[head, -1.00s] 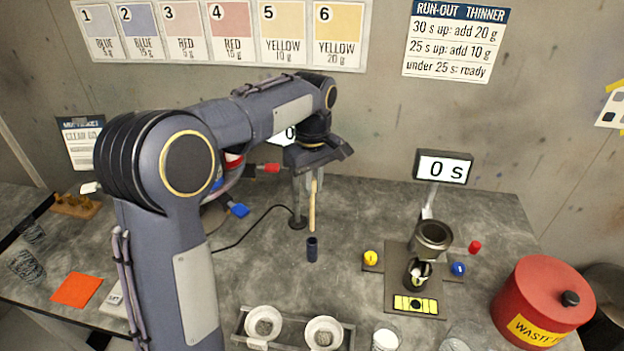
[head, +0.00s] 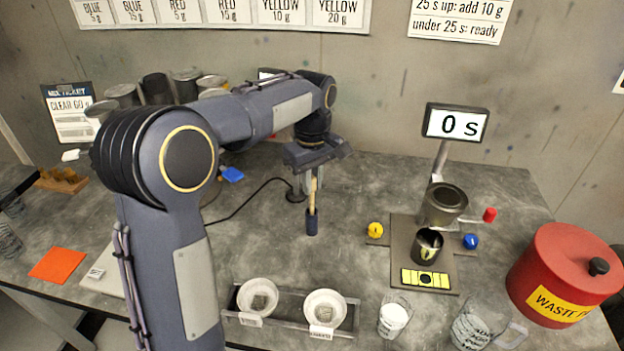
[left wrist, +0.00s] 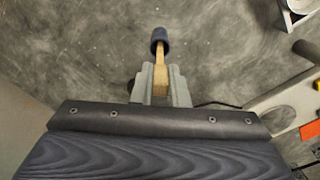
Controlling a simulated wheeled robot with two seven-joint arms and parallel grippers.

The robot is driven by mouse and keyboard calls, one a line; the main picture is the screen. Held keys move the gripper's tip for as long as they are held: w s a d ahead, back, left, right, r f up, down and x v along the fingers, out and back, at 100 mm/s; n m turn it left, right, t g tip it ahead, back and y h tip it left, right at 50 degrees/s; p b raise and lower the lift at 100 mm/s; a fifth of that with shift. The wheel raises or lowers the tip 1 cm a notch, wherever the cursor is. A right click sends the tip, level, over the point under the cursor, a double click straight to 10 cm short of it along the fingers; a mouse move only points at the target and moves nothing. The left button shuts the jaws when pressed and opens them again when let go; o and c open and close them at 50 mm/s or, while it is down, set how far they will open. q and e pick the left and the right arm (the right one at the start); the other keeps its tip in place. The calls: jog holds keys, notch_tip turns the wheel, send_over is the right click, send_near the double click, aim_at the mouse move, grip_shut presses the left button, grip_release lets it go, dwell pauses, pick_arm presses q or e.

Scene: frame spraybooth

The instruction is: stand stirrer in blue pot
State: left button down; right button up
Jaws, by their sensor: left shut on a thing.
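My left gripper (head: 313,178) is shut on the wooden stirrer (head: 312,200), a pale stick that hangs upright below the fingers. My right gripper does not show.
A tray with two white cups (head: 290,323) stands in front. To the right are a cup stand with a metal cup (head: 428,246), a timer display (head: 456,123) and a red waste bin (head: 565,275).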

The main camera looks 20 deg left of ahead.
pick_arm(q)
jog(key=c, duration=1.3)
grip_release()
jog(key=shift+c, duration=0.2)
jog(key=shift+r, duration=0.1)
jog(key=shift+p, duration=0.4)
